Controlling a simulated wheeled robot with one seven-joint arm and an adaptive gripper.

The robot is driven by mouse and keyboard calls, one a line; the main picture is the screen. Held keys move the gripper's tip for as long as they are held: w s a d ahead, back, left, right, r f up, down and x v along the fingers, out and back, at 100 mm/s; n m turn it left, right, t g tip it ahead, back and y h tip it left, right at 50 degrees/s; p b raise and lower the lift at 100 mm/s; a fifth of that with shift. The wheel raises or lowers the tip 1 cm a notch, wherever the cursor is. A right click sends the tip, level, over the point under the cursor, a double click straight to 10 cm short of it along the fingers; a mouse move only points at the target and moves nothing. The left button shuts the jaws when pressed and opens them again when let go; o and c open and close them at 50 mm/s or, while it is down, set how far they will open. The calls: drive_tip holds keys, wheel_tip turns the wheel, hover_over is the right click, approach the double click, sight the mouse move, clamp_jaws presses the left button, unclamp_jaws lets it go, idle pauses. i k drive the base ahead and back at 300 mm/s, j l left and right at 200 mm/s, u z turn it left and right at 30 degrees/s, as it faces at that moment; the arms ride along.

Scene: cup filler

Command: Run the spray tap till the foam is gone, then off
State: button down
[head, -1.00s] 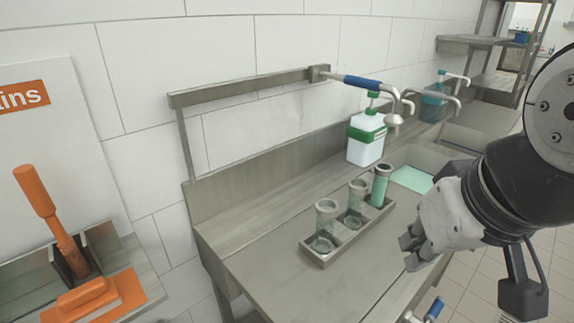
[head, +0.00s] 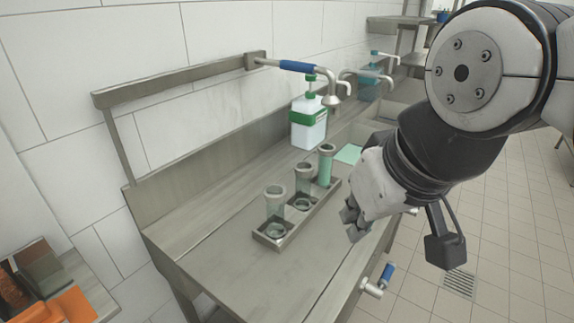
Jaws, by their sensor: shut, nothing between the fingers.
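The spray tap is a steel arm on the wall rail with a blue grip (head: 298,66) and a down-turned spray head (head: 333,97). A blue-handled valve (head: 387,275) sits low at the counter's front edge; whether it feeds the spray tap I cannot tell. A pale green surface (head: 349,153) shows in the sink behind the tray, partly hidden by my arm; I cannot tell if it is foam. My gripper (head: 350,225) is shut and empty, over the counter's front edge, right of the tray and above the valve, apart from both.
A steel tray (head: 272,240) holds clear cups and a green-filled one (head: 326,165). A green-and-white soap bottle (head: 308,122) stands behind. A second spout (head: 368,74) and teal bottle are farther back. Orange things (head: 62,310) are lower left. Tiled floor is open at right.

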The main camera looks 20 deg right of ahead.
sight(387, 274)
drive_tip(key=k+j+z, duration=0.1)
drive_tip(key=k+z, duration=0.15)
drive_tip(key=z, duration=0.15)
drive_tip(key=k+z, duration=0.25)
drive_tip(key=z, duration=0.15)
drive_tip(key=l+u, duration=0.5)
drive_tip(key=l, duration=0.5)
drive_tip(key=k+j+u, duration=0.1)
drive_tip(key=j, duration=0.25)
drive_tip(key=k+j+u, duration=0.1)
drive_tip(key=j, duration=0.3)
